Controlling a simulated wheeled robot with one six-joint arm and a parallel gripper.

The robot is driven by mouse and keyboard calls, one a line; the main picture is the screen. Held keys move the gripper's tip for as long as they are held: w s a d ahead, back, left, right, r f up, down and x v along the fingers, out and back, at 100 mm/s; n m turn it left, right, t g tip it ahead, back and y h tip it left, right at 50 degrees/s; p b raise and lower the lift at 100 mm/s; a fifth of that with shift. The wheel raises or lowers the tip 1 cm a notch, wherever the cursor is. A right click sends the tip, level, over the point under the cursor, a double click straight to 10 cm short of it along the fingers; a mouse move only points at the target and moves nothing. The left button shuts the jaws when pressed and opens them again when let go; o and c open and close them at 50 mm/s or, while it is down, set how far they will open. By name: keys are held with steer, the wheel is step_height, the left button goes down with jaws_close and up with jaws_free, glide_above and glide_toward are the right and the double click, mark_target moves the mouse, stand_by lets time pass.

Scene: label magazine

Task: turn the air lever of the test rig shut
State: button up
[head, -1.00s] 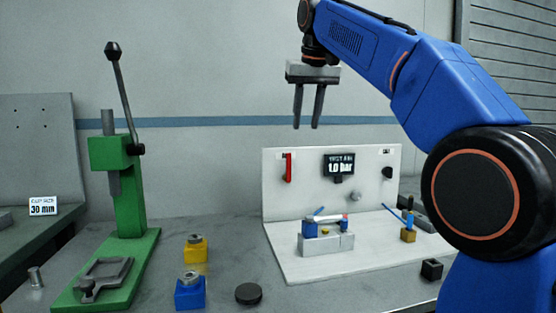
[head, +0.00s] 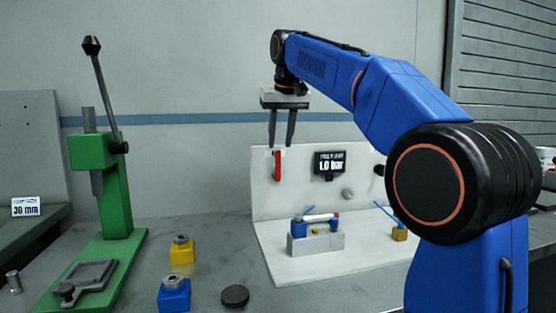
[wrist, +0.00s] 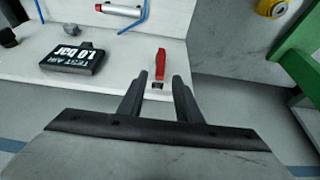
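The red air lever (head: 277,165) hangs upright on the left part of the white test rig panel (head: 262,195). It also shows in the wrist view (wrist: 161,64), just beyond the fingertips. My gripper (head: 281,148) is open and empty, its fingers pointing down near the lever's top end. In the wrist view my gripper (wrist: 160,76) has its two fingers on either side of the lever's line. I cannot tell whether the fingers reach around it. The rig's display (head: 329,163) reads 1.0 bar, right of the lever.
A fixture (head: 316,243) with a white tube in blue holders stands on the rig's base. The green press (head: 119,195) stands at left. A yellow block (head: 182,254), a blue block (head: 173,295) and a black puck (head: 235,296) lie between them on the bench.

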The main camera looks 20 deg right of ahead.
mark_target(279, 154)
steer(key=x, duration=0.7)
steer(key=shift+w+f, duration=0.15)
steer(key=shift+f, duration=0.1)
jaws_close()
